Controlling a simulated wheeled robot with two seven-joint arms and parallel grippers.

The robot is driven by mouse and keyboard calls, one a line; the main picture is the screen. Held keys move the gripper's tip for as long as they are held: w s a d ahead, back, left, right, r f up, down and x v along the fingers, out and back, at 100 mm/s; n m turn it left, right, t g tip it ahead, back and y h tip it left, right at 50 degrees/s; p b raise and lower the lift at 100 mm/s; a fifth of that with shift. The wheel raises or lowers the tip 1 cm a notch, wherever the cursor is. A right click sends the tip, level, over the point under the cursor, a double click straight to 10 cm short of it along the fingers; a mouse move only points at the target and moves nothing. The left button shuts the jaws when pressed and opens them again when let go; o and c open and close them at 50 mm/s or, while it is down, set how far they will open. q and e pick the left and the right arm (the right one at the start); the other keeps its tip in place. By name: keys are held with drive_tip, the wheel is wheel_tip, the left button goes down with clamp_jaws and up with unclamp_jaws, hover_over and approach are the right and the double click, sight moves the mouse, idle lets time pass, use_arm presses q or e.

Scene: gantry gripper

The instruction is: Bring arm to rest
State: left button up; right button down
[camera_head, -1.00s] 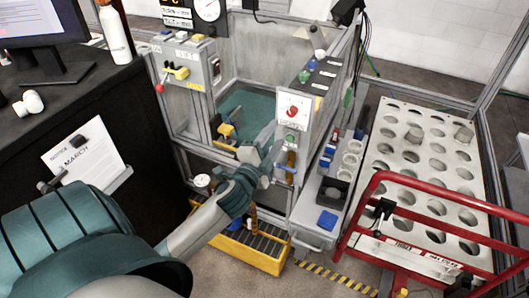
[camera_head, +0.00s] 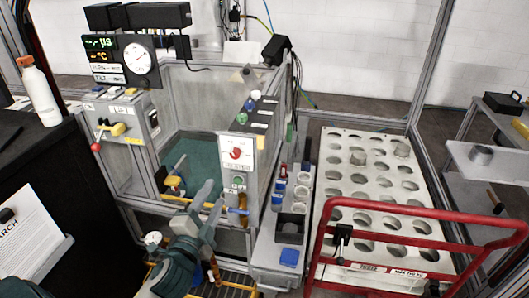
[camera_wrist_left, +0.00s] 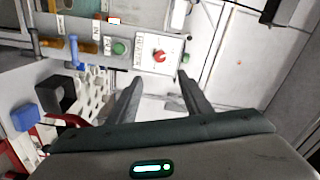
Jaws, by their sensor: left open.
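My left arm comes in from the bottom left in the head view. Its gripper (camera_head: 212,202) is open and empty, in front of the grey enclosure and just below and left of the white panel with the red knob (camera_head: 236,154). In the left wrist view the two fingers of the gripper (camera_wrist_left: 158,80) stand apart with nothing between them. That view also shows the red knob (camera_wrist_left: 159,56) beyond the fingertips and a green button (camera_wrist_left: 119,47) beside it. My right gripper is not in view.
A red rail (camera_head: 400,228) stands before a white plate with round holes (camera_head: 345,190) at the right. A grey tray (camera_head: 268,250) with cups and blue parts sits beside the panel. A black counter (camera_head: 90,180) with a white bottle (camera_head: 41,92) is at the left.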

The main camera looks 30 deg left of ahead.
use_arm(q)
wheel_tip(320, 180, down, 24)
drive_tip(key=n+g+h, duration=0.1)
drive_tip(key=n+g, duration=0.1)
drive_tip(key=g, duration=0.3)
drive_tip(key=s+d+f+n+g+h, duration=0.15)
drive_tip(key=s+f, duration=0.25)
drive_tip(key=f, duration=0.6)
drive_tip(key=s+d+f+n+g, duration=0.15)
drive_tip(key=s+f, duration=0.25)
drive_tip(key=f, duration=0.6)
drive_tip(key=s+d+f+n+g, duration=0.1)
drive_tip(key=s+d+f+g, duration=0.15)
drive_tip(key=s+f, duration=0.65)
drive_tip(key=s+d+f+n+g, duration=0.1)
drive_tip(key=s+d+f+g, duration=0.15)
drive_tip(key=s+f, duration=0.65)
drive_tip(key=s+d+f+n+g, duration=0.1)
drive_tip(key=s+f, duration=0.3)
drive_tip(key=s, duration=0.5)
drive_tip(key=s+d+f+n+g+h, duration=0.1)
drive_tip(key=s+d+f+g, duration=0.1)
drive_tip(key=s, duration=0.8)
drive_tip(key=shift+d+f+g+b, duration=0.3)
drive_tip(key=shift+d+f+b, duration=0.05)
drive_tip(key=shift+d+f, duration=0.5)
drive_tip(key=shift+s+h, duration=0.15)
drive_tip(key=shift+h, duration=0.1)
